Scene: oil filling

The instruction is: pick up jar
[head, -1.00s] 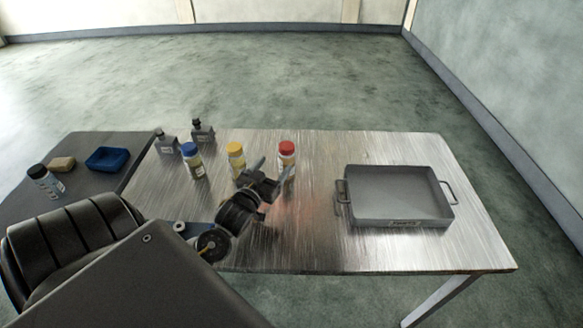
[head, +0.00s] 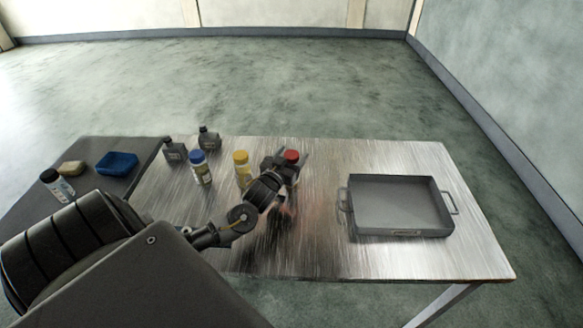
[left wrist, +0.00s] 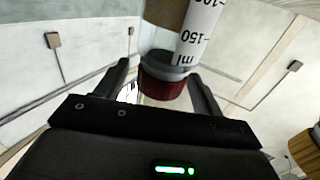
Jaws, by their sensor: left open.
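A jar with a red lid (head: 291,157) stands upright on the metal table (head: 330,255). My left gripper (head: 290,160) is open at this jar, with its fingers on either side of it near the lid. In the left wrist view the red-lidded jar (left wrist: 163,85), with a milliliter scale on its label, appears upside down between the open fingers of the left gripper (left wrist: 160,90). I cannot tell whether the fingers touch it. A jar with a yellow lid (head: 241,158) and a jar with a blue lid (head: 198,158) stand to the left. My right gripper is not in view.
A grey metal tray with handles (head: 400,232) sits on the right of the table. Two dark bottles (head: 175,152) stand at the back left.

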